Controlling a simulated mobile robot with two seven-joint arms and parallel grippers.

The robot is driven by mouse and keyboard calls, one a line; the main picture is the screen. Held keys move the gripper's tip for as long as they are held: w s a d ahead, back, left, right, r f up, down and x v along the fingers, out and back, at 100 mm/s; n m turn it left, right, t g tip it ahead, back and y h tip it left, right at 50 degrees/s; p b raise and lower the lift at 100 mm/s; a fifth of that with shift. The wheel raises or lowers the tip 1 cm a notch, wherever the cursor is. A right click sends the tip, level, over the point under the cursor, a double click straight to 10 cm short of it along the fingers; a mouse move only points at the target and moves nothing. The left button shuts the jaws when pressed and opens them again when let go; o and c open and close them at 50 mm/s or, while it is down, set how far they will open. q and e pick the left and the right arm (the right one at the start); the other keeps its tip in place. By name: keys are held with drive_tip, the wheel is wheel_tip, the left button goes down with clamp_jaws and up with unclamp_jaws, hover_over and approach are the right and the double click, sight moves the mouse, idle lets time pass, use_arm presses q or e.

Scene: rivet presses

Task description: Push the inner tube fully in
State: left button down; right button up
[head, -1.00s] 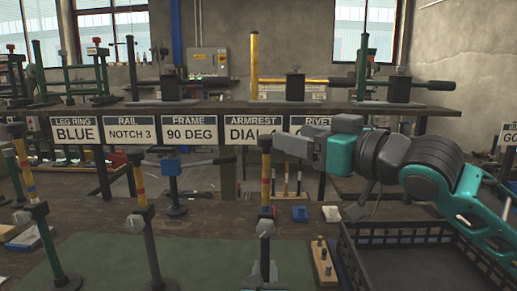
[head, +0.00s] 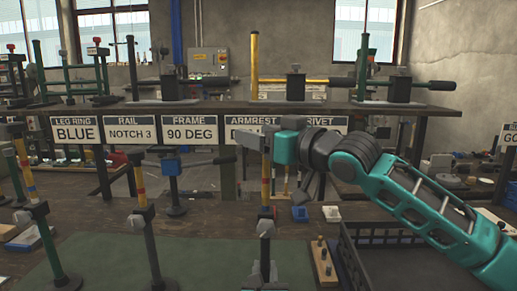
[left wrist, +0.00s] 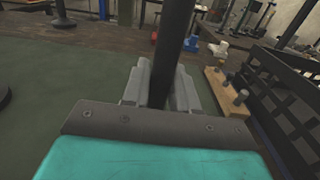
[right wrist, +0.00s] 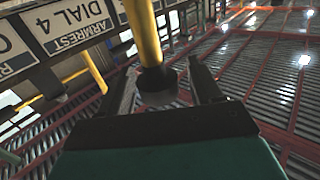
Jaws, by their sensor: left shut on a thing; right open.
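The inner tube (head: 266,180) stands upright at the middle of the bench, yellow with coloured bands and a dark top end. Its lower part enters a dark outer tube (head: 265,248) with a grey clamp (head: 265,227) at the joint. My left gripper (head: 265,271) is shut on the dark outer tube, which also shows between its fingers in the left wrist view (left wrist: 163,55). My right gripper (head: 255,139) is open at the top of the inner tube. In the right wrist view the dark end (right wrist: 157,84) lies between its spread fingers. How deep the inner tube sits is unclear.
Similar tube stands (head: 142,222) are to the left. A block with pegs (head: 322,262), a blue part (head: 300,214) and a black crate (head: 385,232) are to the right. A shelf with labels (head: 190,134) and presses runs behind.

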drive_tip(key=shift+w+a, duration=0.15)
drive_tip(key=shift+a, duration=0.1)
drive_tip(key=shift+c, duration=0.2)
drive_tip(key=shift+f, duration=0.1)
clamp_jaws()
